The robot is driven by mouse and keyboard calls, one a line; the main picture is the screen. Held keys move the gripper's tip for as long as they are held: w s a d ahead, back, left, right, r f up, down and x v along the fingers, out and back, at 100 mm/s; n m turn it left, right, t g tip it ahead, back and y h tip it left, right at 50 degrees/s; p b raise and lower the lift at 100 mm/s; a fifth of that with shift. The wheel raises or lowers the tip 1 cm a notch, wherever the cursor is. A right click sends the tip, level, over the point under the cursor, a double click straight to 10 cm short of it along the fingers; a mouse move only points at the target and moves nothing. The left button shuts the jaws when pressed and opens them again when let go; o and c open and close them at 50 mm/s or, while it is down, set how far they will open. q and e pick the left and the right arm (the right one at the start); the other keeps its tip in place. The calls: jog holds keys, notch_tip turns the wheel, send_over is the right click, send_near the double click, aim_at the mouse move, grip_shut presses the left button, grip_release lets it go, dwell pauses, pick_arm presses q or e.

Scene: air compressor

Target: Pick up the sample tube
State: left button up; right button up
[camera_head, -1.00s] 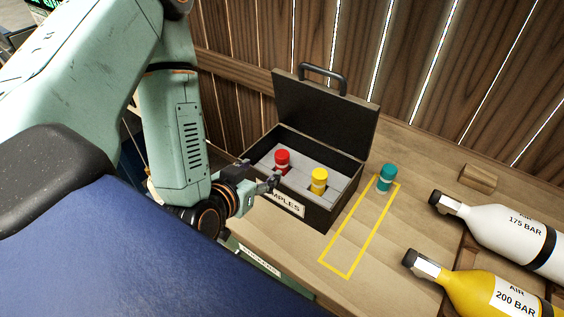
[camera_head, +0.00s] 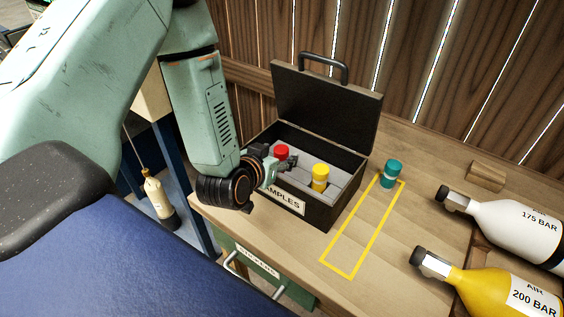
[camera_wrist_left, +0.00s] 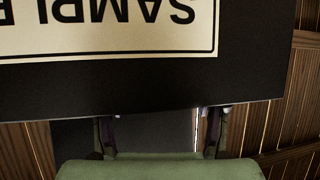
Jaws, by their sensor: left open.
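A black sample case (camera_head: 318,213) stands open on the bench, with a cream SAMPLES label on its front. A red-capped tube (camera_head: 281,152) and a yellow-capped tube (camera_head: 320,177) stand in its grey insert. A teal-capped tube (camera_head: 391,174) stands outside, at the far end of a yellow outline on the bench. My left gripper (camera_head: 291,163) is open at the case's front left, close to the red-capped tube; whether it touches is unclear. In the left wrist view, the gripper's fingers (camera_wrist_left: 160,132) are apart, and the case front (camera_wrist_left: 255,75) with its upside-down label fills the top. My right gripper is out of view.
A white air cylinder (camera_head: 510,220) and a yellow one (camera_head: 485,279) lie at the right. A small wooden block (camera_head: 486,175) is at the back. The case's raised lid (camera_head: 325,107) stands behind the tubes. The bench inside the yellow outline (camera_head: 337,270) is clear.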

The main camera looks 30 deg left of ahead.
pick_arm(q)
jog(key=shift+x, duration=0.75)
jog(key=shift+s, duration=0.1)
jog(key=shift+c, duration=0.2)
jog(key=shift+c, duration=0.9)
jog(key=c, duration=1)
